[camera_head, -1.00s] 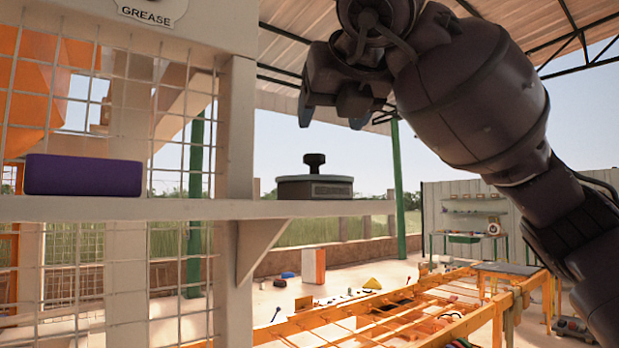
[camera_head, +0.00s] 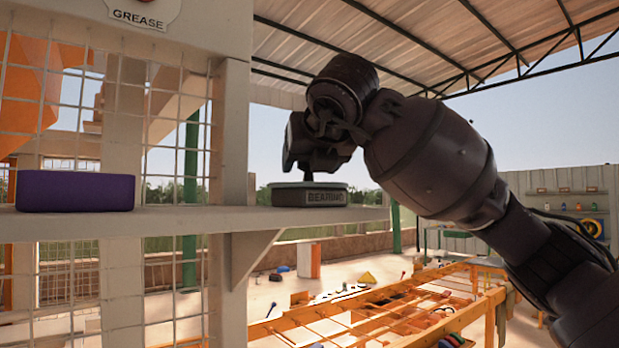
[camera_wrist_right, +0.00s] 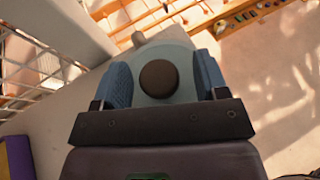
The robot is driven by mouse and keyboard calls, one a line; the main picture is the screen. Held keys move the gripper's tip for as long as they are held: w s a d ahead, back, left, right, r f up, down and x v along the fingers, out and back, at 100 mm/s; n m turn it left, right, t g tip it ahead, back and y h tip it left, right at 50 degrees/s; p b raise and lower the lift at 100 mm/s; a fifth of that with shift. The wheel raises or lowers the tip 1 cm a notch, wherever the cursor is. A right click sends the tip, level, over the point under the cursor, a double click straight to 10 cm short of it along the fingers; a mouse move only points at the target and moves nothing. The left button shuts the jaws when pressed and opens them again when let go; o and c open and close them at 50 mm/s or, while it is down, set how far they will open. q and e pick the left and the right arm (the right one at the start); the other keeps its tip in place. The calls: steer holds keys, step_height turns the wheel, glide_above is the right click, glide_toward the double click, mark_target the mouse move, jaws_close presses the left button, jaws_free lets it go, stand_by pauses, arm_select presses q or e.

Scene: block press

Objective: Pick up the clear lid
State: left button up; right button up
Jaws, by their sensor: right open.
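The lid (camera_head: 285,185) is a pale grey disc on top of a round dark container (camera_head: 290,197) labelled BEARING, on the shelf. In the right wrist view, the lid (camera_wrist_right: 158,55) has a round dark brown knob (camera_wrist_right: 159,78) at its middle. My right gripper (camera_wrist_right: 163,82) is open, with one blue fingertip on each side of the knob and a gap on both sides. In the head view, my right gripper (camera_head: 310,165) is over the lid and hides most of the knob. My left gripper is not in view.
A pale shelf (camera_head: 170,222) carries the container near its right end. A purple block (camera_head: 75,191) lies on the shelf at the left. A wire mesh (camera_head: 180,125) and a post stand behind the shelf. An orange frame table (camera_head: 440,300) is below, farther off.

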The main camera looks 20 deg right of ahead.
steer(key=shift+w+a+f, duration=0.1)
steer(key=shift+w+f, duration=0.05)
steer(key=shift+w, duration=0.1)
steer(key=shift+c, duration=0.5)
steer(key=c, duration=0.9)
steer(key=shift+c, duration=0.2)
